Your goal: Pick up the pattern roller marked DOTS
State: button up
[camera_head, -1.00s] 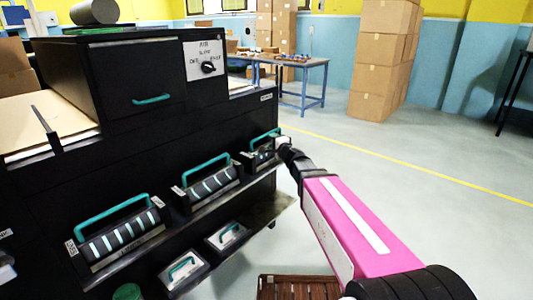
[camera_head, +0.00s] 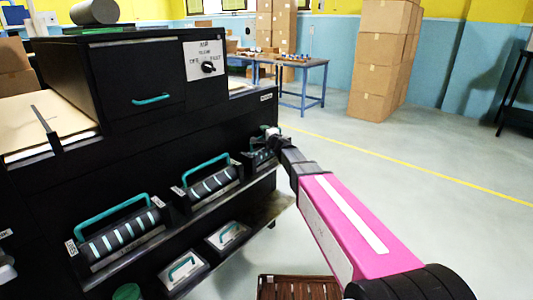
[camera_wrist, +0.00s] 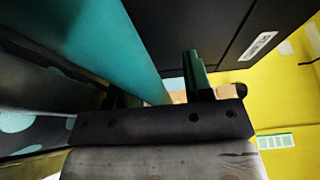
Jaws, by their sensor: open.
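The pattern roller at the far right of the upper shelf (camera_head: 258,159) sits in its holder, partly behind my gripper. In the wrist view its grey surface (camera_wrist: 18,128) carries pale blue round dots. Its teal handle (camera_wrist: 105,45) runs large across the wrist view, very close to the jaws. My gripper (camera_head: 271,134) is open at this handle. One green finger (camera_wrist: 197,72) shows to the right of the handle; the other side is mostly hidden behind the handle. I cannot tell whether either finger touches it.
Two more teal-handled rollers with pale bars, a middle one (camera_head: 210,186) and a left one (camera_head: 122,236), stand on the same shelf. Flat teal-handled blocks (camera_head: 228,235) lie below. The black cabinet (camera_head: 140,150) rises behind. Open floor (camera_head: 400,180) lies to the right.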

grip_shut()
jog(key=shift+s, duration=0.1)
dwell(1.2)
